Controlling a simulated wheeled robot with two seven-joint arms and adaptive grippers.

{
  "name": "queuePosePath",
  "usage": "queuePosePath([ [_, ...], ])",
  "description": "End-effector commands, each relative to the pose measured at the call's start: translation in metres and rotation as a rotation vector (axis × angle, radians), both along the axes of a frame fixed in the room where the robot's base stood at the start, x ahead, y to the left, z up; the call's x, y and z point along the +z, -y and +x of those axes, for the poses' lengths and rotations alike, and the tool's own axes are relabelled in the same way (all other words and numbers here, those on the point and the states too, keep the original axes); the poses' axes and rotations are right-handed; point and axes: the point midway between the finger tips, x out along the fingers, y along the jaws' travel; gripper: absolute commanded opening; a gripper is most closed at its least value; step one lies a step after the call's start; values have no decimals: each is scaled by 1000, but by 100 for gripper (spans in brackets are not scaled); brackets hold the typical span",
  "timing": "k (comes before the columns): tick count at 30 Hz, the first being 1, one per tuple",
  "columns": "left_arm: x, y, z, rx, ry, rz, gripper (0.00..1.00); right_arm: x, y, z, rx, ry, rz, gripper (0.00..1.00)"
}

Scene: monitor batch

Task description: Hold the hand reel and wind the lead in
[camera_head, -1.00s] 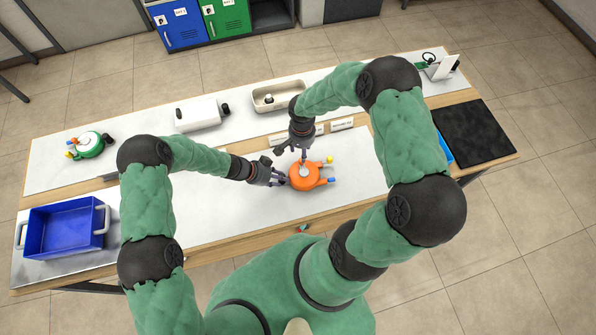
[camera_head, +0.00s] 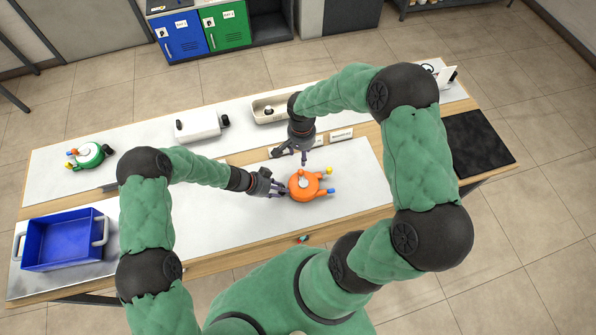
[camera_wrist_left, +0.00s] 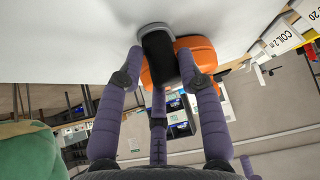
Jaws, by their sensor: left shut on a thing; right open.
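The orange hand reel (camera_head: 300,194) lies over the white worktop near the middle of the table, with a pale hub and yellow and blue ends on its right side. My left gripper (camera_head: 282,190) reaches it from the left and is shut on its dark handle. In the left wrist view the black handle (camera_wrist_left: 158,52) sits between the fingers, with the orange body (camera_wrist_left: 200,46) behind it. My right gripper (camera_head: 294,156) is open just above the reel in the picture, its fingers pointing down and apart from the hub. I cannot tell whether the reel touches the worktop.
A green reel (camera_head: 88,154) lies at the far left. A blue crate (camera_head: 62,246) stands at the front left. A white box (camera_head: 199,125), a beige tray (camera_head: 266,103) and small label cards (camera_head: 341,134) are along the back. A black mat (camera_head: 478,145) lies at the right.

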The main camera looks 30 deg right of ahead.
Motion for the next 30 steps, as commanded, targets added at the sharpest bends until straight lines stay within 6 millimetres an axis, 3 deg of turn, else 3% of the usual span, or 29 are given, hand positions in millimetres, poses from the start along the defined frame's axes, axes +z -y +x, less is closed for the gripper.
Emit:
queuePosePath([
  [3, 0, 0, 1, 1, 1, 1, 0, 0, 0, 0, 0, 0, 0, 50],
  [4, 0, 0, 1, 1, 1, 1, 45, 0, 0, 0, 0, 0, 0, 50],
  [6, 0, 0, 1, 1, 1, 1, 64, 0, 0, 0, 0, 0, 0, 50],
  [20, 6, -4, 3, 1, 3, -1, 64, 0, 0, 0, 0, 0, 0, 50],
  [30, 52, -41, 16, 2, 4, -1, 64, 0, 0, 0, 0, 0, 0, 50],
])
